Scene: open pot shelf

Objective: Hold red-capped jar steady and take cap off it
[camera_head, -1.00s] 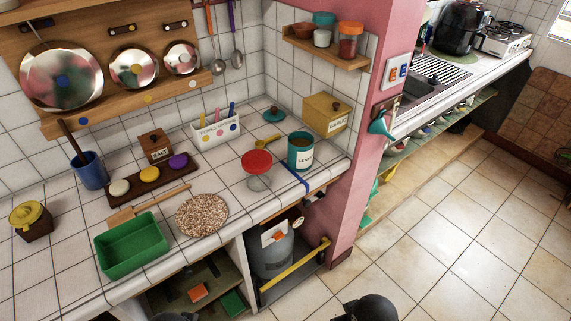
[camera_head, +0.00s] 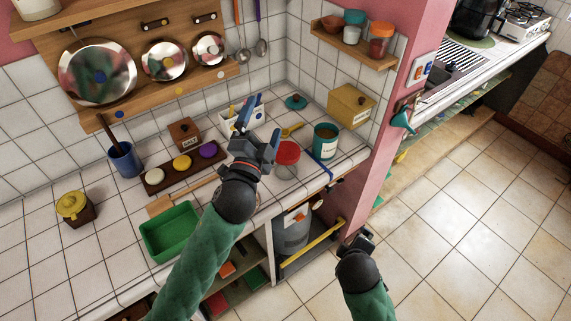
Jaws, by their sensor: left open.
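A clear jar with a red cap (camera_head: 288,153) stands upright on the tiled counter, right of centre, with its cap on. My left gripper (camera_head: 264,122) is open and empty, just left of the jar and apparently above the counter. Its blue-grey fingers show against the white utensil box, and whether they touch the jar cannot be told. My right gripper (camera_head: 356,241) is low in front of the counter, by the pink wall's foot, well away from the jar; its finger gap is unclear.
A teal canister (camera_head: 325,143) stands close right of the jar, beside a blue strip (camera_head: 321,170). A yellow box (camera_head: 351,104) is behind.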

